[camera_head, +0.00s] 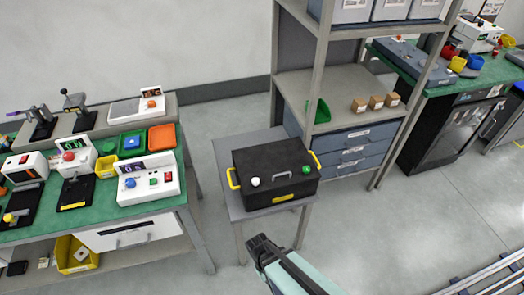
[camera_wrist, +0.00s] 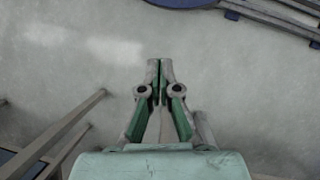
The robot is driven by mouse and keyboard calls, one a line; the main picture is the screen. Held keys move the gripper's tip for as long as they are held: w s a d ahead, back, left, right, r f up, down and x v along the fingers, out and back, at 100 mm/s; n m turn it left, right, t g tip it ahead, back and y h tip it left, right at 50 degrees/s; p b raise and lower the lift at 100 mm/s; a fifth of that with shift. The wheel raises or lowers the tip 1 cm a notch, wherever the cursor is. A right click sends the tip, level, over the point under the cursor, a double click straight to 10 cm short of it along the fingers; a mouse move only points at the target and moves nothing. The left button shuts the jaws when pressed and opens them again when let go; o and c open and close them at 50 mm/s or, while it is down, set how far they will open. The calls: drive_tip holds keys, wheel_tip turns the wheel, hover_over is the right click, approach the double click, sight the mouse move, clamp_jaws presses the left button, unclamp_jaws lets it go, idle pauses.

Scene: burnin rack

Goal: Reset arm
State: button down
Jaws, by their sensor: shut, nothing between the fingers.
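My gripper (camera_wrist: 159,68) is shut and empty in the wrist view, its two fingertips together above bare grey floor. In the head view only part of my arm shows at the bottom centre, in front of a small grey table (camera_head: 228,146); the fingertips cannot be made out there. The arm holds nothing that I can see. On the small table stands a black box (camera_head: 275,165) with yellow side handles, a white knob and a green knob on its top. My gripper is apart from it.
A green-topped bench (camera_head: 90,223) with several devices and trays stands at the left. A grey shelf rack (camera_head: 292,88) with small brown boxes (camera_head: 376,103) and blue drawers stands behind the small table. Another bench (camera_head: 488,75) is at the right.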

drive_tip(key=s+d+f+m+g+y, duration=0.2)
drive_tip(key=s+d+m, duration=0.4)
drive_tip(key=s+d, duration=0.3)
drive_tip(key=shift+s+d+f+g+y, duration=0.35)
drive_tip(key=shift+d+g, duration=0.35)
drive_tip(key=shift+d, duration=1.35)
